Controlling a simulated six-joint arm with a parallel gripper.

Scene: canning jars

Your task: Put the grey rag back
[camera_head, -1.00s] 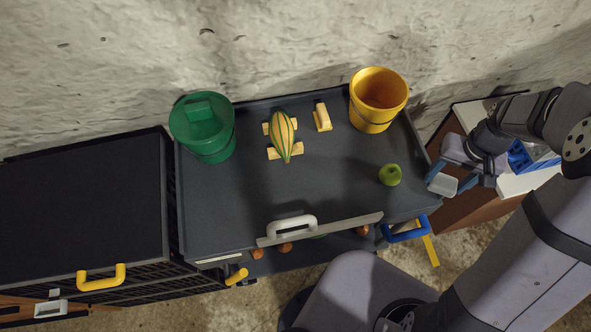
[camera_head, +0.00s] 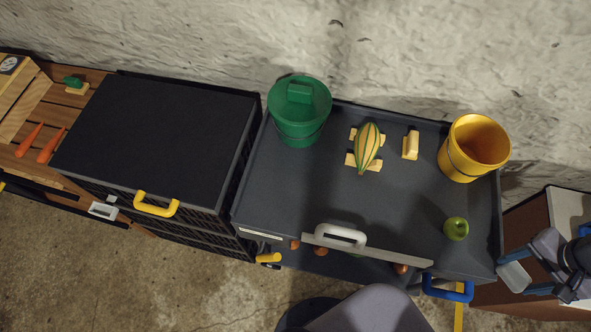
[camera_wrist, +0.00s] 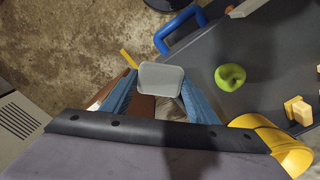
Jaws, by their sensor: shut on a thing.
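My gripper (camera_head: 514,276) is at the right end of the dark cart top (camera_head: 300,210), beyond the green apple. Its blue fingers are shut on a flat, light grey piece with rounded corners, which I take to be the grey rag (camera_wrist: 161,79). In the wrist view the piece sits between the two fingers. It is held in the air, apart from the cart top. Folds or cloth texture cannot be made out.
On the cart stand a green lidded bucket (camera_head: 299,112), a striped squash (camera_head: 368,147) on yellow blocks, a yellow bucket (camera_head: 474,148) and the apple (camera_head: 456,229). A blue handle (camera_head: 447,291) sticks out in front. A black-topped crate (camera_head: 155,135) and wooden table (camera_head: 60,110) with carrots stand left.

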